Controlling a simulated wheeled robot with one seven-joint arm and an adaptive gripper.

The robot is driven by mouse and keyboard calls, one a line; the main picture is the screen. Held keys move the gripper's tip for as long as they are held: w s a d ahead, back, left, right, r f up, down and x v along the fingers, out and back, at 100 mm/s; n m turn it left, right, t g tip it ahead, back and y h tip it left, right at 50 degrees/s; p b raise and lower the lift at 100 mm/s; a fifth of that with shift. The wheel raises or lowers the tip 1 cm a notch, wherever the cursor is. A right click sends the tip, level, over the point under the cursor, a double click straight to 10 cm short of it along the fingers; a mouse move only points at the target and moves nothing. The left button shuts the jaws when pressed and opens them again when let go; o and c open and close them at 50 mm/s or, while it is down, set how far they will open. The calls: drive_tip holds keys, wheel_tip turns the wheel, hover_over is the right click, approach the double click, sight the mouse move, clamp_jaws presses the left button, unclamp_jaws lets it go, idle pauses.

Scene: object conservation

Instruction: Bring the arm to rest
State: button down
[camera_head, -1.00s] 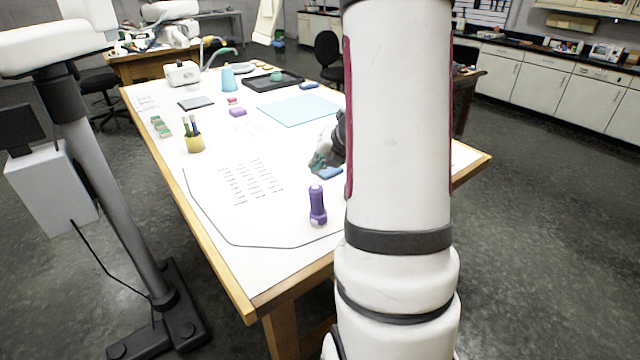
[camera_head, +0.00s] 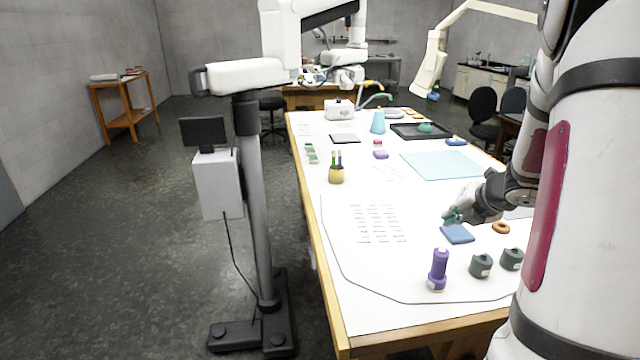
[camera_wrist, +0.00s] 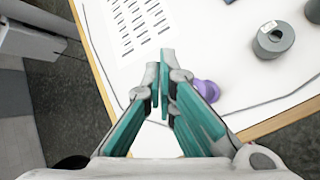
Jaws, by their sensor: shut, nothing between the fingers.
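My gripper (camera_head: 453,216) is over the right part of the white table (camera_head: 345,285), close to a blue folded cloth or pad (camera_head: 457,234) in the head view. In the wrist view its teal-lined fingers (camera_wrist: 162,95) are together, with nothing between them. A purple flashlight-like object (camera_head: 438,270) stands upright near the table's front edge. In the wrist view that purple object (camera_wrist: 207,90) shows just right of the fingers, partly hidden by them. My arm covers the right side of the head view.
Two dark green weights (camera_head: 481,266) (camera_head: 511,259) and a brown ring (camera_head: 501,228) lie near my arm. A pen cup (camera_head: 336,174), a light blue mat (camera_head: 440,165) and a black tray (camera_head: 420,131) are farther back. A microscope stand (camera_head: 255,200) rises left of the table.

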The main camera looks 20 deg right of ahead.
drive_tip(key=a+r+n+g+y+b, duration=0.15)
drive_tip(key=a+r+n, duration=0.35)
drive_tip(key=a+n, duration=0.7)
drive_tip(key=a+r+n+t+y, duration=0.1)
drive_tip(key=a+r+n+y, duration=0.35)
drive_tip(key=a+n, duration=0.8)
drive_tip(key=s+a+r+n+g+h+b, duration=0.1)
drive_tip(key=s+a+n, duration=0.4)
drive_tip(key=n, duration=0.6)
drive_tip(key=s+a+r+n+g+h, duration=0.1)
drive_tip(key=s+a+n+h, duration=0.2)
drive_tip(key=s+n, duration=0.7)
drive_tip(key=shift+s+a+n+b, duration=0.15)
drive_tip(key=shift+a+n+b, duration=0.2)
drive_tip(key=shift+a, duration=0.8)
